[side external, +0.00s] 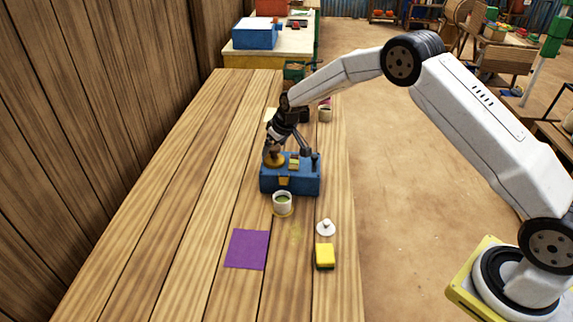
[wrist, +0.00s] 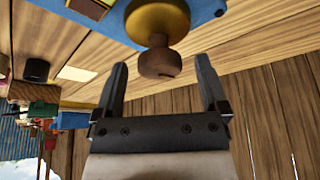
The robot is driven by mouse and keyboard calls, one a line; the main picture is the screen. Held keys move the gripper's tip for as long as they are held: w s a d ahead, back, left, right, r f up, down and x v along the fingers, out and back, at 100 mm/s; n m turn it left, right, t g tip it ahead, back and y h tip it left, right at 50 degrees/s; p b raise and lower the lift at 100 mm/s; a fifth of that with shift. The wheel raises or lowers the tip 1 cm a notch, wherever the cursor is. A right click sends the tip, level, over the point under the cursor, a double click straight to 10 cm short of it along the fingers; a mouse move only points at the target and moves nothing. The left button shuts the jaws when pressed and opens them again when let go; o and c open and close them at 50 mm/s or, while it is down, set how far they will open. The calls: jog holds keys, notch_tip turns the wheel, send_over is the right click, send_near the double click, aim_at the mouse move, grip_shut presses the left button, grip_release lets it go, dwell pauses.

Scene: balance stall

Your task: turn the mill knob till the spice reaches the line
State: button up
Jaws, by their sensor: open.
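The blue mill (side external: 290,182) stands on the plank table, with a yellow dome (side external: 273,158) on its top left. In the wrist view the brown wooden knob (wrist: 160,63) sticks out from the yellow dome (wrist: 157,20). My gripper (wrist: 161,66) is open, with one finger on each side of the knob and a visible gap to each. In the side view my gripper (side external: 274,145) is over the mill's left end and partly hides the knob. No fill line can be made out.
A purple cloth (side external: 247,249), a white lid-like piece (side external: 326,228) and a yellow-and-black sponge (side external: 325,256) lie in front. A faint yellow patch (side external: 295,232) marks the table. Another cup (side external: 325,114) stands behind the mill. The table's left side is clear.

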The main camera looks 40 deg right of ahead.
jog(key=v, duration=0.7)
jog(key=shift+r, duration=0.4)
jog(key=shift+s, duration=0.25)
jog(key=s+a+r+m+g, duration=0.1)
jog(key=s+m+g, duration=0.1)
jog(key=s, duration=3)
jog(key=shift+r+h, duration=0.4)
